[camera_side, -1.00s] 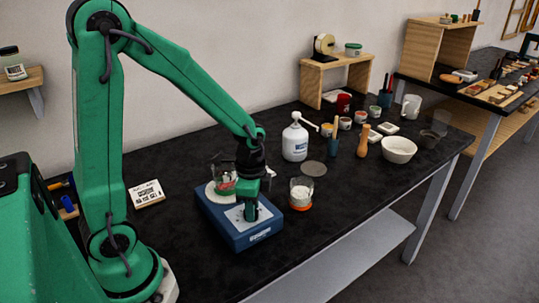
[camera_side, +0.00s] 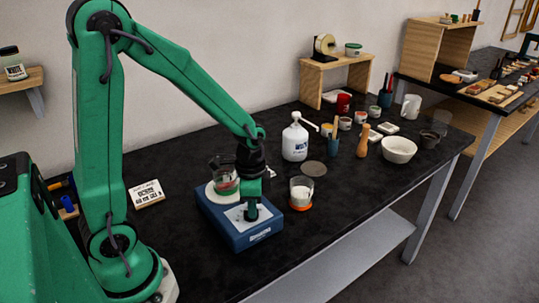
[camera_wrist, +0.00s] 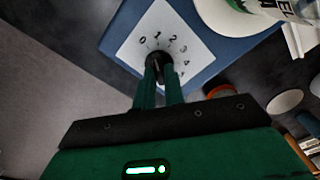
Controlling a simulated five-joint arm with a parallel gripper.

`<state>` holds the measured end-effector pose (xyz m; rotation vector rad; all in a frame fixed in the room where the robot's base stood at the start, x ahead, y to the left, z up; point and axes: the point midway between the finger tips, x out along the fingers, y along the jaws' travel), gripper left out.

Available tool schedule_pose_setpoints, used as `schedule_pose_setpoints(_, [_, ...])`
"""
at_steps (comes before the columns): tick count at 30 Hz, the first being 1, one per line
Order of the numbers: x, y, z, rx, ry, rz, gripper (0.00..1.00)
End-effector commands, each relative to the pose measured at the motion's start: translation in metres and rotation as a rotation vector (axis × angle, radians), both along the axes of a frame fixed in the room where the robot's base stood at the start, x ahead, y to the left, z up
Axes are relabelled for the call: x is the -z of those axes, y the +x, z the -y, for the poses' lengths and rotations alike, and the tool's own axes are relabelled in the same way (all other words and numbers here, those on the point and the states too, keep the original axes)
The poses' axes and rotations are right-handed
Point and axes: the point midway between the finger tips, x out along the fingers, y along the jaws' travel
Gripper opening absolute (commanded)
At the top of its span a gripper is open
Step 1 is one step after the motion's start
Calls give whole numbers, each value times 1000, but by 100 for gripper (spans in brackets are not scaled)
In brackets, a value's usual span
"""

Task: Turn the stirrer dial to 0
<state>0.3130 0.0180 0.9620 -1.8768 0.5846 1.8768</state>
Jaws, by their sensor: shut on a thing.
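The blue stirrer (camera_side: 222,226) stands on the black bench, with a white dial plate on its front part. In the wrist view the dial plate (camera_wrist: 140,32) shows the numbers 0, 1, 2, 3 and 4 in an arc. The black dial (camera_wrist: 154,58) is at the middle of the plate. My gripper (camera_wrist: 158,70) is shut on the dial from above; it also shows in the side view (camera_side: 251,213). The fingers partly cover the dial, and I cannot tell which number it points to.
A jar of white material (camera_side: 300,192) on an orange base stands close to the stirrer's right. A white bottle (camera_side: 295,140), a grey disc (camera_side: 313,168) and a white bowl (camera_side: 399,149) are farther right. The bench front is clear.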

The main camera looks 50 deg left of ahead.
Motion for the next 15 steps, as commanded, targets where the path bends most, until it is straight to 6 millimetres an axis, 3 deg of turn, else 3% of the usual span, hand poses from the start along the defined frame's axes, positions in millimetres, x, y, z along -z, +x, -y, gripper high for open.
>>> schedule_pose_setpoints(15, [-1,1,-1,-315,0,0,0])
